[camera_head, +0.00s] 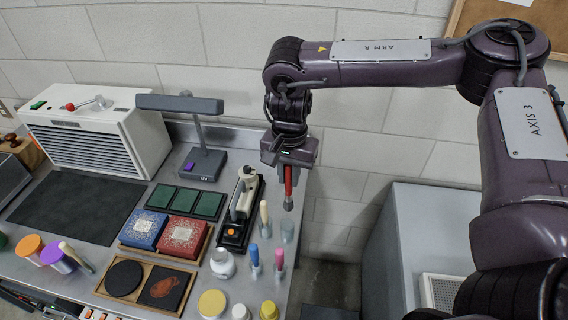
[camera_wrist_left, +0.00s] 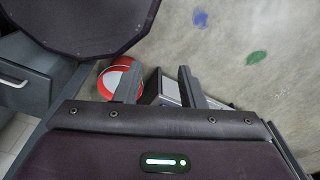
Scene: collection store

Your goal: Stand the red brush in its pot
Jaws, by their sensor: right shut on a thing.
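The red brush (camera_head: 288,183) hangs upright from my right gripper (camera_head: 289,160), which is shut on it near the right end of the bench. Its dark lower end is above a small grey-green pot (camera_head: 288,231), with a visible gap between them. The pot looks empty. My left gripper (camera_wrist_left: 160,82) shows only in the left wrist view, with its two fingers apart and nothing between them.
Brushes with blue (camera_head: 254,256), pink (camera_head: 279,257) and cream (camera_head: 264,213) handles stand in pots near the grey-green one. A black device with a white lever (camera_head: 243,195) is close on the left. The bench ends just right of the pots.

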